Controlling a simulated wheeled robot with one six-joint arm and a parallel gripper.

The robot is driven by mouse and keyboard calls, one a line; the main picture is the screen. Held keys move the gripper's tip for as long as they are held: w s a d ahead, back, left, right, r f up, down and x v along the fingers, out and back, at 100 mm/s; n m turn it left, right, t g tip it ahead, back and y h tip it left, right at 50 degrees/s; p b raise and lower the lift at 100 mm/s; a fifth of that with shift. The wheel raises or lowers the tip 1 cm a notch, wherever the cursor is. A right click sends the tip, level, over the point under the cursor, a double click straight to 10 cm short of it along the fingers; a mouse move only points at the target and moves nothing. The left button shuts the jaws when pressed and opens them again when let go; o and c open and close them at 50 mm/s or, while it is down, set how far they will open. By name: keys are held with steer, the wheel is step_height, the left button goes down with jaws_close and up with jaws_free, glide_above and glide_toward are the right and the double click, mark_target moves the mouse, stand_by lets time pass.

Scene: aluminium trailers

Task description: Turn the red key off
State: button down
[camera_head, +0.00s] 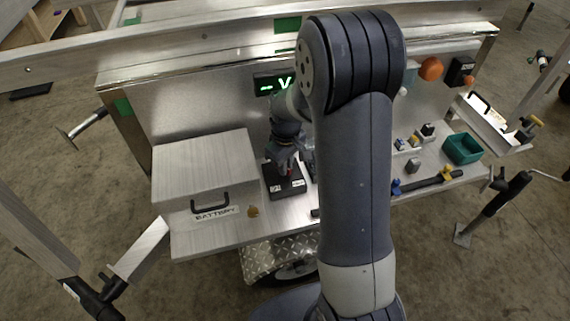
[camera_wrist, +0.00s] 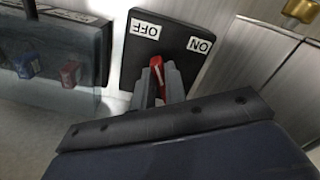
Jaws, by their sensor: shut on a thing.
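The red key (camera_wrist: 156,66) stands on a black switch plate (camera_wrist: 138,68) in the wrist view. The plate has a white OFF label (camera_wrist: 146,28) and a white ON label (camera_wrist: 200,45). The key's top points up between the two labels, nearer OFF in the picture. My gripper (camera_wrist: 163,78) is shut on the red key, with its grey fingers around it. In the head view my gripper (camera_head: 284,158) is over the black plate (camera_head: 283,186), and the key is mostly hidden there.
A metal box marked BATTERY (camera_head: 207,175) stands left of the plate. In the wrist view a clear cover with blue (camera_wrist: 26,64) and red (camera_wrist: 70,74) parts is at left. A green display (camera_head: 274,84) is behind. A green bin (camera_head: 462,149) and small blocks are at right.

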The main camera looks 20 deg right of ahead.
steer(key=shift+d+n, duration=0.1)
steer(key=shift+n, duration=1)
steer(key=shift+w, duration=0.1)
steer(key=c, duration=1.4)
jaws_free()
steer(key=shift+c, duration=0.2)
step_height(320, 180, up, 11)
steer(key=shift+p, duration=0.4)
steer(key=shift+f, duration=0.2)
